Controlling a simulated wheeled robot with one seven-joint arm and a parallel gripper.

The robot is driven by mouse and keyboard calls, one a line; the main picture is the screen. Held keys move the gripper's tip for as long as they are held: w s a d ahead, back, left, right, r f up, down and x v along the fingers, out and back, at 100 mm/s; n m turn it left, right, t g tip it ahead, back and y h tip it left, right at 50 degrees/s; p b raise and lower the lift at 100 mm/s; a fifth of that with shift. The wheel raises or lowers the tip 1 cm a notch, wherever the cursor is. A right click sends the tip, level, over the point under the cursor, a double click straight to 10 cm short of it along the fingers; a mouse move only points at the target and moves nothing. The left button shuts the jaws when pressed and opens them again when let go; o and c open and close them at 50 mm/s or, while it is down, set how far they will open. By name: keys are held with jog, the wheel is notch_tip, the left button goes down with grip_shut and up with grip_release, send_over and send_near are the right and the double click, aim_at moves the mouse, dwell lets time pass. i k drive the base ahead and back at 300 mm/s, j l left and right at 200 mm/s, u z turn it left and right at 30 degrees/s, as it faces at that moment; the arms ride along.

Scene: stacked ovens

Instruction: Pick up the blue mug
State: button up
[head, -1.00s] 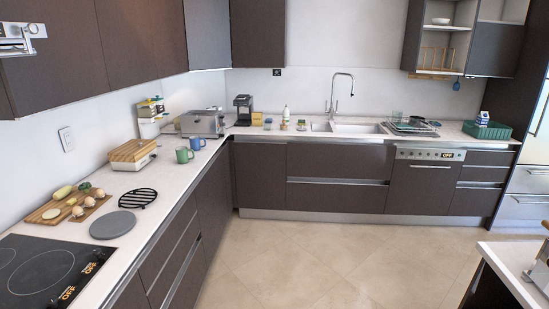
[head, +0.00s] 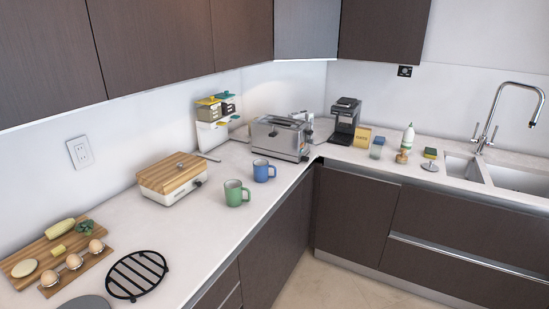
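The blue mug (head: 261,171) stands upright on the white counter, near its front edge. Its handle points right. A green mug (head: 234,193) stands just in front of it and to its left, with its handle also to the right. A small gap seems to lie between the two mugs. The toaster is behind the blue mug. My gripper is not in view.
A silver toaster (head: 281,137), a white box with a wooden lid (head: 172,177), a black trivet (head: 137,275) and a wooden board with food (head: 56,257) are on the counter (head: 189,244). Wall cabinets (head: 165,50) hang above. Floor (head: 328,289) shows at the bottom.

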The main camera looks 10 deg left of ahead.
aim_at(265, 172)
jog(key=i, duration=1.1)
jog(key=i+u, duration=0.2)
jog(key=u, duration=0.2)
jog(key=i+l+u, duration=0.1)
jog(key=u, duration=0.3)
jog(key=i+l+u, duration=0.15)
jog(key=i+u, duration=0.45)
jog(key=u, duration=0.3)
jog(key=i+u, duration=0.15)
jog(key=u, duration=0.35)
jog(key=i+l+u, duration=0.15)
jog(key=u, duration=0.3)
